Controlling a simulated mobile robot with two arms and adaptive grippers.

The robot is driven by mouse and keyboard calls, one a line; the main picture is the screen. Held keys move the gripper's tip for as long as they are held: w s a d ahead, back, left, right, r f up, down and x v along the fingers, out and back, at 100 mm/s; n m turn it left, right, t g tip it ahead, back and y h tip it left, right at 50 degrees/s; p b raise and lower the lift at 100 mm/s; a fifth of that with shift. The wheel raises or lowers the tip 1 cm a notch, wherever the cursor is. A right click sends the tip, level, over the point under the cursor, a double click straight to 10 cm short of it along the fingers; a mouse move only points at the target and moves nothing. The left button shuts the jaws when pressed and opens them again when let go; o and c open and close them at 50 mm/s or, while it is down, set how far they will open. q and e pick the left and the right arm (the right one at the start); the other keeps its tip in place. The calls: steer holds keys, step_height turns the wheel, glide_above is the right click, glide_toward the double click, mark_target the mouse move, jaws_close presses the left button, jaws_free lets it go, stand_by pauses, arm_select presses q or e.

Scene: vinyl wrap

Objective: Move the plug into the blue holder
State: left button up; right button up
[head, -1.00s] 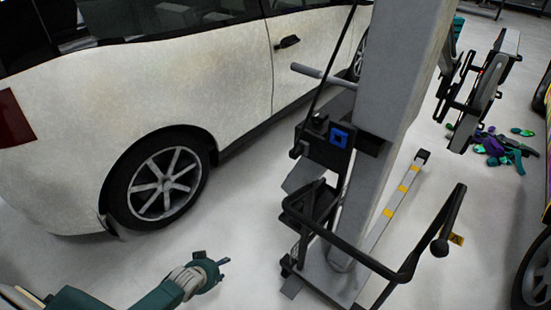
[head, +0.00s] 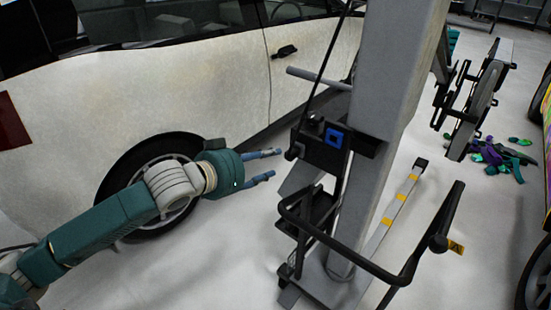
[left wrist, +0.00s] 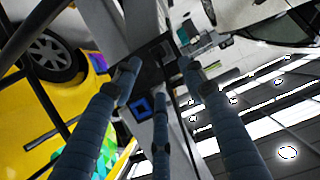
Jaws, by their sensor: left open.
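The blue holder (head: 335,139) is a small blue square frame on the black box of the grey column. It also shows in the left wrist view (left wrist: 141,106), beyond my fingers. I cannot make out the plug for certain; a small dark knob-like part (head: 315,121) sits on top of the box, left of the holder. My left gripper (head: 275,164) is open and empty, left of and a little below the box, with its fingers pointing right at it. In the left wrist view its three fingers (left wrist: 160,70) are spread. My right gripper is not in view.
A white car (head: 200,90) stands behind my left arm. The grey column (head: 385,100) has a black bent handle rail (head: 345,245) at its lower front. Coloured pieces (head: 500,158) lie on the floor at right. A yellow car (left wrist: 50,115) shows in the left wrist view.

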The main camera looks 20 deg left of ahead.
mark_target(287, 155)
arm_select(q)
steer(key=p+x, duration=0.1)
steer(key=x, duration=0.8)
steer(key=shift+w+d+f, duration=0.15)
steer(key=shift+w, duration=0.05)
jaws_close()
steer(key=shift+s+a+p, duration=0.3)
steer(key=shift+s+p, duration=0.4)
steer(key=shift+p, duration=0.05)
stand_by(0.3)
steer(key=shift+s+a, duration=0.15)
steer(key=shift+s, duration=0.2)
steer(key=s+a+p, duration=0.2)
steer(key=s+p, duration=0.1)
steer(key=s, duration=0.2)
steer(key=shift+s, duration=0.35)
stand_by(0.4)
